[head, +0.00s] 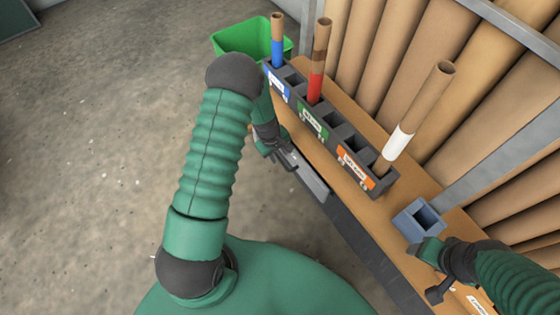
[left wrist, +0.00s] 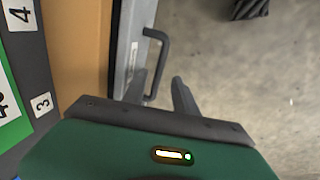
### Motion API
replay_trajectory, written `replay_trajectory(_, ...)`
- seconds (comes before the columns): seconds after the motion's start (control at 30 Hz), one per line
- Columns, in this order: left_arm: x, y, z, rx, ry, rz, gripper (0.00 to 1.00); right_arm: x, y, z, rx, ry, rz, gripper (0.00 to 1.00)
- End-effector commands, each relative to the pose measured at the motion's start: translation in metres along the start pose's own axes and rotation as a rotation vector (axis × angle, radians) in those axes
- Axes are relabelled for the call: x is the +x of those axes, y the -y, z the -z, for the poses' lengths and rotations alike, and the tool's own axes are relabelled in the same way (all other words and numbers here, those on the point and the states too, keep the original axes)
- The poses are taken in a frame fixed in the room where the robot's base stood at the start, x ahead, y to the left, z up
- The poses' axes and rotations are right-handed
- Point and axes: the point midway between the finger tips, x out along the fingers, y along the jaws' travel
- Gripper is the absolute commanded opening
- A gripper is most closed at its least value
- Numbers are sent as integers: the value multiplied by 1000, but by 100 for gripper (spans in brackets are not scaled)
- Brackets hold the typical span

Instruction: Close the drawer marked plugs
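The grey drawer (head: 308,180) is at the table's front edge and appears to stick out a little past it. No plugs marking is readable. Its dark bar handle (left wrist: 156,60) shows in the left wrist view. My left gripper (head: 280,156) is at the handle; the left wrist view shows its two fingers (left wrist: 158,92) spread apart, with the handle's near end between them. I cannot tell whether they touch it. My right gripper (head: 432,272) is open over the table's near right part, close to a blue-grey block.
A dark rack (head: 327,132) with labelled slots holds several cardboard tubes with blue, red and white bands. The hollow blue-grey block (head: 408,225) stands on the wooden table (head: 410,180). Large brown rolls (head: 440,60) line the back. A green bin (head: 240,38) stands beyond. The floor at left is clear.

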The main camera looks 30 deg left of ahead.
Motion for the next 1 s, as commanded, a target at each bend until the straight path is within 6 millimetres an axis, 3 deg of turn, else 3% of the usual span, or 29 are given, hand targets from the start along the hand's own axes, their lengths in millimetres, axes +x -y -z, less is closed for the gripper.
replay_trajectory(0.03, 15, 1, -1, 1, 2, 1, 34, 8, 0, -2, 0, 0, 0, 63)
replay_trajectory(0.17, 30, -1, -2, 1, 0, 0, 34, 13, 0, -3, 0, 0, 0, 63)
replay_trajectory(0.5, 34, -1, -1, 1, 0, -1, 34, 13, 0, -3, 0, 0, 0, 63)
replay_trajectory(0.77, 34, -1, -1, 1, 0, -1, 0, 13, 0, -3, 0, 0, 0, 63)
replay_trajectory(1.0, 34, -1, -1, 1, 1, -1, 0, 13, 0, -3, 0, 0, 0, 63)
